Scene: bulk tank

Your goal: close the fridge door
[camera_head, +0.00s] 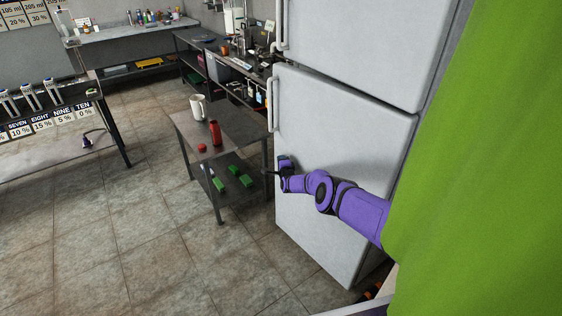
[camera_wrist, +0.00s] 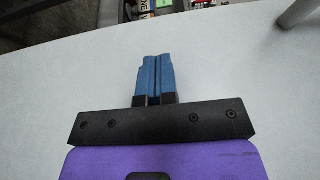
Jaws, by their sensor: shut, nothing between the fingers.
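The white fridge stands at the right in the head view, with an upper door (camera_head: 365,45) and a lower door (camera_head: 335,135). Both doors look flush with the body, though I cannot tell whether a small gap is left. The lower handle (camera_head: 271,103) is on the door's left edge. My gripper (camera_head: 268,173) is at the lower door's left edge, below the handle. In the wrist view my gripper's blue fingers (camera_wrist: 153,75) are together and empty in front of the white door surface (camera_wrist: 60,100). Part of a handle (camera_wrist: 298,13) shows at top right.
A dark metal table (camera_head: 235,125) with a white mug (camera_head: 198,107) and a red bottle (camera_head: 215,132) stands close left of the fridge. Green blocks (camera_head: 233,170) lie on its lower shelf. A green surface (camera_head: 490,200) blocks the right side. Tiled floor (camera_head: 140,240) is clear at the left.

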